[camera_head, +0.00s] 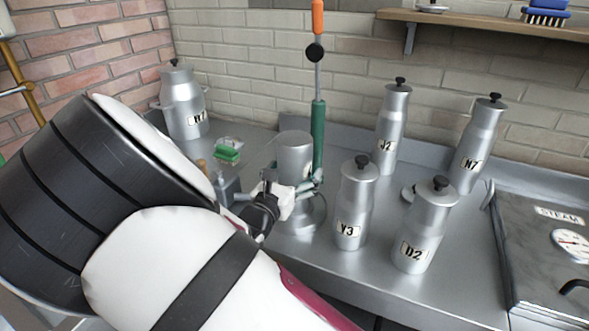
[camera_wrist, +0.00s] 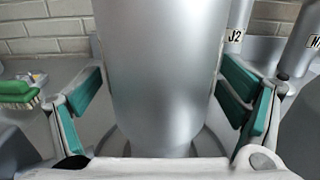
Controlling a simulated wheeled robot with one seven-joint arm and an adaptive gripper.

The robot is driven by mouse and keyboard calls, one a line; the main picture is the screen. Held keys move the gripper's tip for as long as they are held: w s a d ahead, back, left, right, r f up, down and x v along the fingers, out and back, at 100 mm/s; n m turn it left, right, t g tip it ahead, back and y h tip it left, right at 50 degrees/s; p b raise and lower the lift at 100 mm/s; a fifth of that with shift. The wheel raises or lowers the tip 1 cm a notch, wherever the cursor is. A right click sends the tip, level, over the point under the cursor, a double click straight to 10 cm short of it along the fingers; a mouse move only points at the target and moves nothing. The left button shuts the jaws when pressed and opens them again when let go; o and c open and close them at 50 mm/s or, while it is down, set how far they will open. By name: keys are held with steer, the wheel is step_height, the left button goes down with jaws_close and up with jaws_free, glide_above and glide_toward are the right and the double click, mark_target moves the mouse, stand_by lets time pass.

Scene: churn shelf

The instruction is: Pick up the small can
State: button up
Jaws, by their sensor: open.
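A plain silver metal cylinder (camera_head: 294,150) stands at the middle of the steel counter; no label shows on it. My gripper (camera_head: 290,195) is open at its near side. In the wrist view the cylinder (camera_wrist: 165,60) fills the middle, between the two green-padded fingers of my gripper (camera_wrist: 162,95), with a gap on each side. A round base shows below it. Several lidded silver cans stand to the right: V3 (camera_head: 355,205), D2 (camera_head: 426,230), J2 (camera_head: 391,130) and N7 (camera_head: 475,150). I cannot tell which one is the small can.
A green rod with an orange tip (camera_head: 318,130) rises just right of the cylinder. A wide lidded can (camera_head: 183,105) and a green brush (camera_head: 228,150) are at the left. A steam box (camera_head: 545,240) is at the right. A wooden shelf (camera_head: 480,22) hangs on the wall.

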steer(key=c, duration=1.4)
steer(key=shift+c, duration=0.6)
steer(key=shift+r, duration=0.15)
